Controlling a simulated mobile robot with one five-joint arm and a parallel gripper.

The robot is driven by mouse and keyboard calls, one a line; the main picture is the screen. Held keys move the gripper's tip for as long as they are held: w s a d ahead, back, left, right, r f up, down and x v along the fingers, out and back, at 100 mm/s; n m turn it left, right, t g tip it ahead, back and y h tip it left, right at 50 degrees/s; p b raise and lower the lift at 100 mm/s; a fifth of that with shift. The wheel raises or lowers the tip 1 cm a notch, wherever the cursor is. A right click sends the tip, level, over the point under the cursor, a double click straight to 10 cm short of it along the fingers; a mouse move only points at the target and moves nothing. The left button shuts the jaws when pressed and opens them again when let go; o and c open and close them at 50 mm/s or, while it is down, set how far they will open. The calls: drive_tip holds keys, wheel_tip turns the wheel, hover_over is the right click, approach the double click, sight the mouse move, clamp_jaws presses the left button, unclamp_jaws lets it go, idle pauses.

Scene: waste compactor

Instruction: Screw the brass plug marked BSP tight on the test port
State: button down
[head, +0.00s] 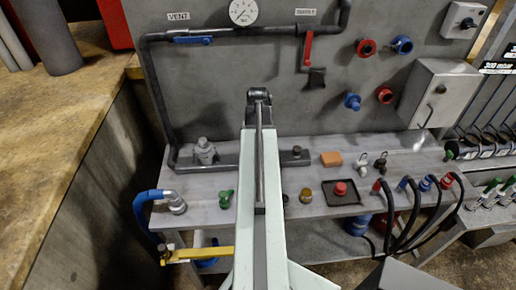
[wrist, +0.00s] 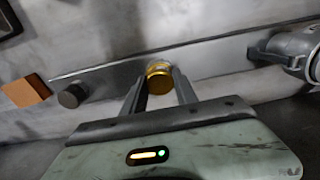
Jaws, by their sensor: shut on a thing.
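In the wrist view a brass plug (wrist: 159,80) with a round, ridged head sits between the two fingers of my gripper (wrist: 160,92). The fingers are shut on its sides. The plug is in front of the dark pipe bar (wrist: 215,50) on the bench, where the test port would be hidden behind it. I cannot tell whether its thread is in the port, and no BSP marking is readable. In the head view my arm hides the gripper and the held plug. Another brass-coloured plug (head: 305,195) stands on the bench just right of my arm.
A dark round cap (wrist: 71,96) and an orange block (wrist: 27,90) lie left of my gripper in the wrist view; a grey fitting (wrist: 290,50) is at right. In the head view a black tray (head: 329,199) with a red piece, and hoses, occupy the bench's right side.

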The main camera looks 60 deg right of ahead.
drive_tip(key=m, duration=0.5)
drive_tip(key=c, duration=0.9)
unclamp_jaws()
drive_tip(key=shift+c, duration=0.3)
